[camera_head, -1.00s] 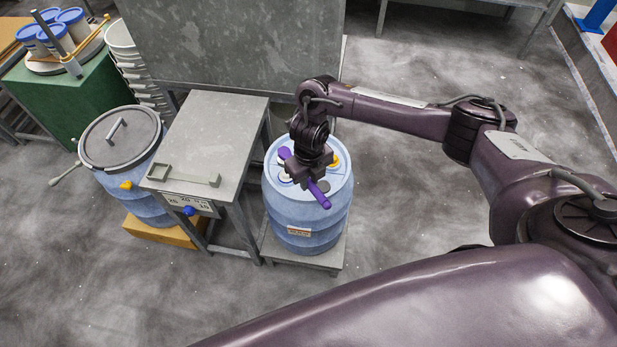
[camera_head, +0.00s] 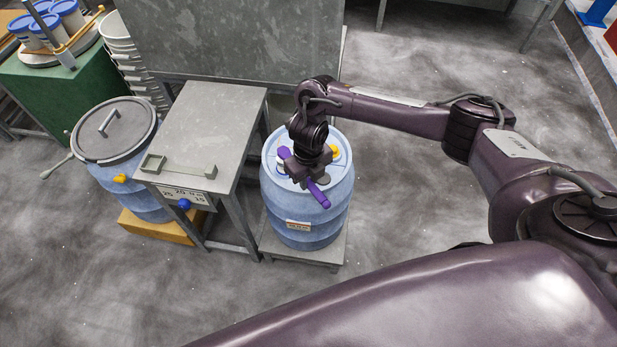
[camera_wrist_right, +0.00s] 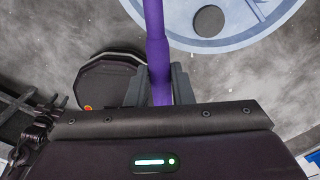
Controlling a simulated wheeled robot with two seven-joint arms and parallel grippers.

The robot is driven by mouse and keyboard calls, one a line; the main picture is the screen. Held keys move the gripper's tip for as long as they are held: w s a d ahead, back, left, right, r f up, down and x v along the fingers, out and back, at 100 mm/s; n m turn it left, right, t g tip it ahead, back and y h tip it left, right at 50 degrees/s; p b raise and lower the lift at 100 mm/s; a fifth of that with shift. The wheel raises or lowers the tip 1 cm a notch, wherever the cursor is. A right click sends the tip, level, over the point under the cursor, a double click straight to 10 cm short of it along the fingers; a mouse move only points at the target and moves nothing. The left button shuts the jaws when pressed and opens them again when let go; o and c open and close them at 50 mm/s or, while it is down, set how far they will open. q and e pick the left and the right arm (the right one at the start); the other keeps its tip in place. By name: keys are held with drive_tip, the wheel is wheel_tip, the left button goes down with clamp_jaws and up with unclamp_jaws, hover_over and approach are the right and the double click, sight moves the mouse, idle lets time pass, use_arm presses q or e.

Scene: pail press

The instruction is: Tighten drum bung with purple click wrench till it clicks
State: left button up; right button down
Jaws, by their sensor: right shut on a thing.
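The blue drum (camera_head: 306,205) stands on a low grey platform, right of the grey metal table. A yellow cap (camera_head: 335,152) and a white cap (camera_head: 284,167) show on its lid, partly hidden by my arm. The purple click wrench (camera_head: 319,194) lies across above the drum top, its handle pointing toward the front right. My right gripper (camera_head: 309,175) is shut on it. In the right wrist view the purple shaft (camera_wrist_right: 156,50) runs between the fingers, with the drum lid (camera_wrist_right: 225,35) beyond. The wrench's working end is mostly hidden. My left gripper is out of view.
White buckets (camera_head: 128,50) stack behind. Open floor (camera_head: 430,200) lies to the right.

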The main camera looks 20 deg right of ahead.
idle(0.4)
drive_tip(key=shift+f+b, duration=1.15)
drive_tip(key=shift+f, duration=0.05)
